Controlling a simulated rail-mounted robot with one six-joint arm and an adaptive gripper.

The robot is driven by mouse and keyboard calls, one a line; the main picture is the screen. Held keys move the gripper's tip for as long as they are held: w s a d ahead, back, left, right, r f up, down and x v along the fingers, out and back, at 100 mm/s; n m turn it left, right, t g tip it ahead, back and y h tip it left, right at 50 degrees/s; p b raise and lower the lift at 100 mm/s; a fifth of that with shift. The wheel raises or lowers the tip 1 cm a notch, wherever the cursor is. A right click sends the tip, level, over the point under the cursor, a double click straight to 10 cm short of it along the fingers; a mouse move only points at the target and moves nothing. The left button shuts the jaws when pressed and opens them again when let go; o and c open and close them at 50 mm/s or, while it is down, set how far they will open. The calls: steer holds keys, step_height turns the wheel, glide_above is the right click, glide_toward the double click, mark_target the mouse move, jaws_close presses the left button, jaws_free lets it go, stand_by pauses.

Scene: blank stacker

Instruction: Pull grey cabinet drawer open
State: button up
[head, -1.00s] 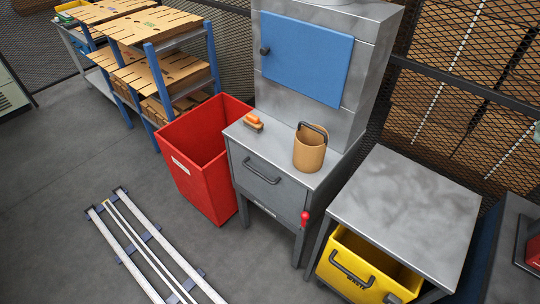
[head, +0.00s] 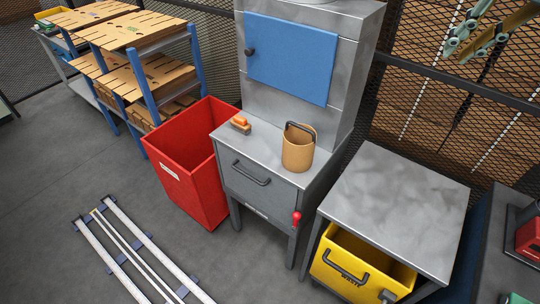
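The grey cabinet (head: 264,204) stands in the middle of the head view on legs. Its drawer front (head: 243,183) sits flush and looks closed, with a dark bar handle (head: 251,174) across it. A red knob (head: 296,218) sticks out at the cabinet's lower right. My gripper (head: 478,38) shows at the top right, partly cut off by the frame edge. It is far from the drawer handle, and I see nothing held in it. How far its fingers are apart is unclear.
A brown mug-like container (head: 297,152) and an orange-topped brush (head: 240,125) stand on the cabinet. A red bin (head: 185,172) is left of it, a metal table (head: 398,204) with a yellow bin (head: 350,275) right. Floor rails (head: 128,247) lie in front left.

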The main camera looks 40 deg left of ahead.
steer(key=w+a+f+n, duration=0.1)
steer(key=w+a+f, duration=0.4)
steer(key=a, duration=0.4)
steer(key=n+g+h+p, duration=0.2)
steer(key=n+h+p, duration=0.2)
steer(key=n, duration=1)
glide_above(246, 174)
steer(key=s, duration=0.3)
steer(key=s+x, duration=0.2)
steer(key=x, duration=0.9)
steer(key=s+f+x, duration=0.1)
steer(key=s+x, duration=0.2)
steer(key=x, duration=0.9)
steer(key=s+x, duration=0.2)
steer(key=x, duration=0.9)
steer(key=shift+s+a+f, duration=0.3)
steer(key=shift+a+f, duration=0.15)
steer(key=shift+f, duration=0.2)
steer(key=shift+f, duration=0.1)
steer(key=shift+b+x, duration=0.65)
steer(key=shift+x, duration=6.1)
steer(key=shift+s, duration=0.2)
